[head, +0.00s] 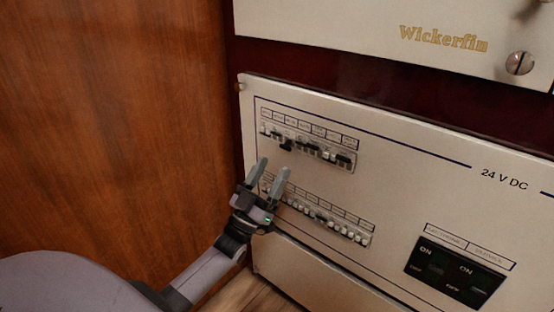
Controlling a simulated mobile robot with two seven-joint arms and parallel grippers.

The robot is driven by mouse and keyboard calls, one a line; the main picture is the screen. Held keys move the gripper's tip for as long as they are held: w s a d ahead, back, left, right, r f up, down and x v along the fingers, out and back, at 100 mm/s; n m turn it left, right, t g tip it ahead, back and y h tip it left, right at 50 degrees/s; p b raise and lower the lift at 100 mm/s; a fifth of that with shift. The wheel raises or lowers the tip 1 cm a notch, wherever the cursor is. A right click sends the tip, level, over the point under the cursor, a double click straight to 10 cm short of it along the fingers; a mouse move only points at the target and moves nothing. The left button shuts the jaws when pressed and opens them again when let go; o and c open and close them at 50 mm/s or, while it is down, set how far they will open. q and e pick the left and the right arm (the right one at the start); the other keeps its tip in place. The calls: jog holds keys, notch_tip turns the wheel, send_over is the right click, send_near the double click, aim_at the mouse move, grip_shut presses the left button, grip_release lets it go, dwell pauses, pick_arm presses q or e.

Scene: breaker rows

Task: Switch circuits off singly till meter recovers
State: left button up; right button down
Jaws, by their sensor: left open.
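The upper breaker row (308,147) sits on the cream panel, with dark toggles under small labels. One black toggle (287,146) near its left end hangs lower than its neighbours. The lower breaker row (325,217) has mostly pale toggles, and its left end is partly hidden by my left gripper. My left gripper (273,169) is open and empty, its fingertips pointing up just below the left part of the upper row. I cannot tell whether it touches the panel. No meter is recognisable here. My right gripper is not in view.
A black block with two ON/OFF switches (455,272) is at the lower right, below the "24 V DC" lettering. An upper panel marked "Wickerfin" (443,39) has a round screw. A brown wooden wall (110,130) stands close on the left.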

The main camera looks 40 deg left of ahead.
pick_arm(q)
jog(key=shift+v, duration=1.65)
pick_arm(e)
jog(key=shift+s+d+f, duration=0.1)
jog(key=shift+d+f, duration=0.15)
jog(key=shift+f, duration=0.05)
